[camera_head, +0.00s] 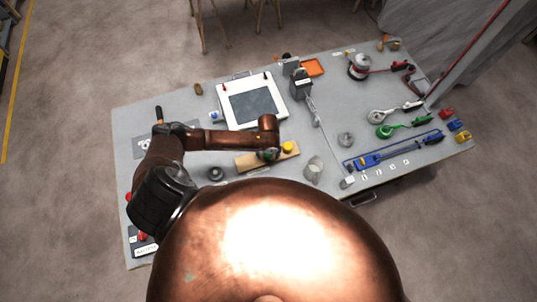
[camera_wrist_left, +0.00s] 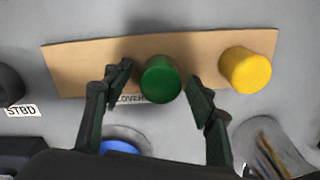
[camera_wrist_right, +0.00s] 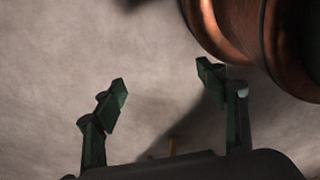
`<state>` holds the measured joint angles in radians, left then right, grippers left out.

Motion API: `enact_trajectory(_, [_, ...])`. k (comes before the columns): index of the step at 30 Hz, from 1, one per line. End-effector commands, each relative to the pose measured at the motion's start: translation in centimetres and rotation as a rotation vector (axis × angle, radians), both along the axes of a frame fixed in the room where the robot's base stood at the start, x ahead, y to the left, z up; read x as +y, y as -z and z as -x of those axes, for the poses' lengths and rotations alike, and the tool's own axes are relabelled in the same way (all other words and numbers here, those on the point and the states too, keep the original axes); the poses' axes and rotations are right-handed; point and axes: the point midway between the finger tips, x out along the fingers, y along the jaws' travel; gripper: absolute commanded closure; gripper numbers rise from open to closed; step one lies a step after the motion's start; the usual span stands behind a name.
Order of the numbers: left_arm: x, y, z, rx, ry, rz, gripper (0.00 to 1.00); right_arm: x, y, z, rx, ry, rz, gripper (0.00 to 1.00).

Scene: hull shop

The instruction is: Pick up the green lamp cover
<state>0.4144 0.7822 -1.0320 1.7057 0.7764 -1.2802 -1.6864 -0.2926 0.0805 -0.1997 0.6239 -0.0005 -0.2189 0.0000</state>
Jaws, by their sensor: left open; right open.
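The green lamp cover (camera_wrist_left: 160,79) is a short round cylinder standing on a tan board (camera_wrist_left: 85,68) marked "COVERS" in the left wrist view. My left gripper (camera_wrist_left: 158,82) is open, with one finger on each side of the green cover and a gap on both sides. In the head view my left gripper (camera_head: 268,153) is above the board (camera_head: 248,162), and the green cover is mostly hidden beneath it. My right gripper (camera_wrist_right: 166,82) is open and empty over bare floor in the right wrist view.
A yellow cover (camera_wrist_left: 247,70) stands on the board just right of the left gripper's right finger. A clear container (camera_wrist_left: 270,145) and a round blue-topped item (camera_wrist_left: 120,147) are close by. A white-framed panel (camera_head: 250,101) lies behind the board.

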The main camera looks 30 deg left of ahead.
Motion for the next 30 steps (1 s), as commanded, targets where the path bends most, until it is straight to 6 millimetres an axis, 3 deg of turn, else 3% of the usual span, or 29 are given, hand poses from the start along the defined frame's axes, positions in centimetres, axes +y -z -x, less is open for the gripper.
enact_trajectory(1, [0.0, 0.0, 0.0, 0.000, 0.000, 0.000, 0.48, 0.2, -0.1, -1.0, -0.015, -0.002, -0.003, 0.34])
enact_trajectory(4, [0.0, 0.0, 0.0, 0.000, 0.001, 0.000, 0.49, 0.4, -0.1, -1.4, -0.019, -0.002, -0.005, 0.34])
enact_trajectory(15, [0.0, -0.1, 0.0, 0.000, 0.000, 0.000, 0.75, 0.3, 0.2, 1.9, 0.023, 0.006, -0.003, 0.34])
enact_trajectory(20, [0.0, -0.1, 0.0, 0.000, 0.000, 0.000, 0.85, 0.1, 0.2, 2.2, 0.027, 0.006, -0.001, 0.34])
enact_trajectory(30, [0.0, -0.5, 0.0, -0.001, 0.000, 0.000, 0.85, -0.2, 0.1, 0.4, 0.005, 0.000, 0.002, 0.34])
